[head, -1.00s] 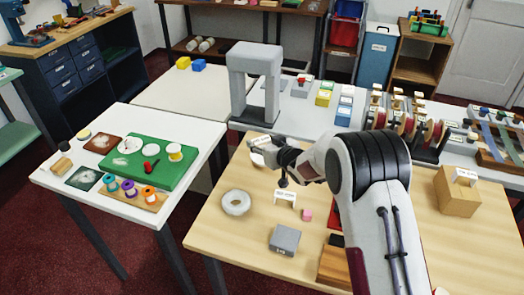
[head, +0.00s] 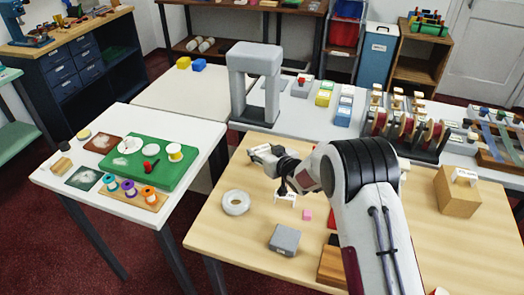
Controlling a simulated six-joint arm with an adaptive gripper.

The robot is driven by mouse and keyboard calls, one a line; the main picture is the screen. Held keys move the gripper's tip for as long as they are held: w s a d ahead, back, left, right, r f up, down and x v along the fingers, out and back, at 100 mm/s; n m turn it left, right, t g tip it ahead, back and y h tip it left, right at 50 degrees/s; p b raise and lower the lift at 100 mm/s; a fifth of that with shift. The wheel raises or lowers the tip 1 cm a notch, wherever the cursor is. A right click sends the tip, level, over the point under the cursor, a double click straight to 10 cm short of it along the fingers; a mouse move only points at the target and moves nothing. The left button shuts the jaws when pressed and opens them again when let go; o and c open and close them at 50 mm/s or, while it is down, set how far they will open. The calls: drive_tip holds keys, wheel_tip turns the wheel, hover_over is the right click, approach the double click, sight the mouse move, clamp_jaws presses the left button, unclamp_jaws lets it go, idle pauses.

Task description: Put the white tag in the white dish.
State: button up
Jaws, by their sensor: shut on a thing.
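My gripper (head: 258,151) is above the back left part of the wooden table. It is shut on a small pale thing at its fingertips that looks like the white tag; the fingers hide most of it. A flat round white dish (head: 130,146) lies on the green board on the white table at the left, well to the left of my gripper. A white cup-like round thing (head: 175,152) stands on the same board, to the right of the dish.
The green board (head: 155,172) also carries a small red thing (head: 151,164). A grey arch (head: 253,85) stands behind my gripper. A gap separates the two tables.

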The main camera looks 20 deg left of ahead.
drive_tip(key=shift+f, duration=0.6)
drive_tip(key=o, duration=0.8)
drive_tip(key=shift+f, duration=0.15)
drive_tip(key=shift+s, duration=0.1)
drive_tip(key=shift+r, duration=0.45)
drive_tip(key=shift+s+d+r, duration=0.2)
drive_tip(key=shift+d+r, duration=0.15)
drive_tip(key=shift+r, duration=0.05)
drive_tip(key=v, duration=1.1)
drive_tip(key=shift+r, duration=0.2)
